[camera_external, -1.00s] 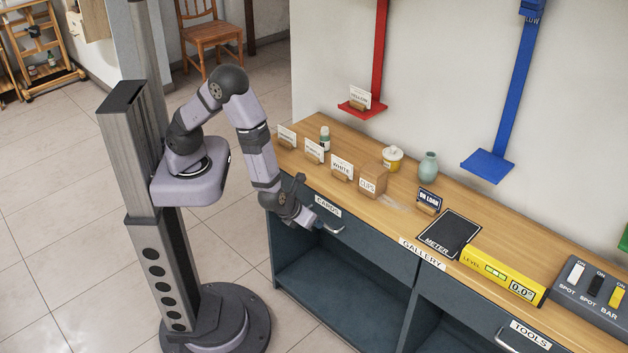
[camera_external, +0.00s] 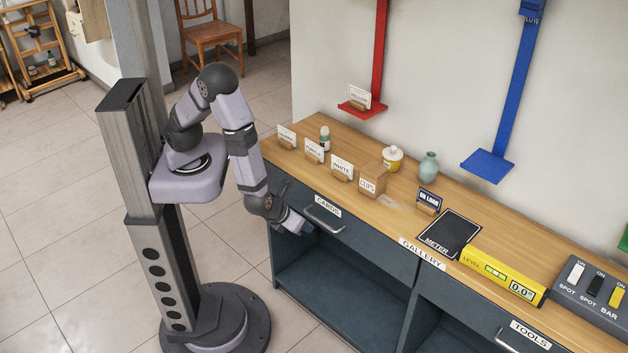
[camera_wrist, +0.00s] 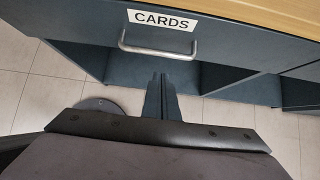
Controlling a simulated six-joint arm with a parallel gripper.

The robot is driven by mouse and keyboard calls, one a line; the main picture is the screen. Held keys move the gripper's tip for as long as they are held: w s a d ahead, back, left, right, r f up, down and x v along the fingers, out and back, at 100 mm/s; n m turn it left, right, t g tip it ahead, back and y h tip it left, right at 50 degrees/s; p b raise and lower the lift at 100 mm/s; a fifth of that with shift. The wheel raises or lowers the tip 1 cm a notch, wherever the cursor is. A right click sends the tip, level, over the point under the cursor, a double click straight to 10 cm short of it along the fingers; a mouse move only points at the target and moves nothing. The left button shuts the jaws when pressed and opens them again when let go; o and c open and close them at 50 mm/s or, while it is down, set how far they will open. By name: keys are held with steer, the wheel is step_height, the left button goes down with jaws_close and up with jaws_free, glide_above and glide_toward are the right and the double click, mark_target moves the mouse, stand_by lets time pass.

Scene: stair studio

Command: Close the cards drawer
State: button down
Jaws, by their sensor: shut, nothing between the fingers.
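The cards drawer (camera_external: 365,238) is a dark blue-grey front under the wooden counter, with a white CARDS label and a curved metal handle (camera_external: 322,221). Its front looks flush with the cabinet, and no open gap shows above it. In the wrist view, the drawer front (camera_wrist: 235,45) and its handle (camera_wrist: 158,50) are near the top. My gripper (camera_external: 306,229) is in front of the drawer, just left of and below the handle, apart from it. The wrist view shows the two fingers (camera_wrist: 161,85) together and empty, pointing toward the cabinet below the handle.
The counter (camera_external: 395,215) carries card holders, a CLIPS box (camera_external: 373,180), a green vase (camera_external: 428,167), a METER pad (camera_external: 450,232) and a yellow level (camera_external: 503,275). Below the drawer is an open shelf (camera_external: 335,285).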

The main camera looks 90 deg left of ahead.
steer(key=p+v, duration=0.1)
steer(key=v, duration=0.8)
steer(key=shift+s+r, duration=0.1)
steer(key=shift+r, duration=0.05)
steer(key=s+a+n+g+h+p, duration=0.2)
steer(key=s+n+g, duration=0.5)
steer(key=s+n, duration=0.8)
steer(key=w+a+r+n+h+p, duration=0.1)
steer(key=w+a+r+n+p, duration=0.1)
steer(key=a+r+n, duration=0.4)
steer(key=w+a+r+n+t+h+p, duration=0.1)
steer(key=w+a+r+n+h+p, duration=0.1)
steer(key=w+a+r+n, duration=0.3)
steer(key=shift+w+a+r+n+t+h+p, duration=0.3)
steer(key=shift+a+r+n+p, duration=0.3)
steer(key=shift+p, duration=0.25)
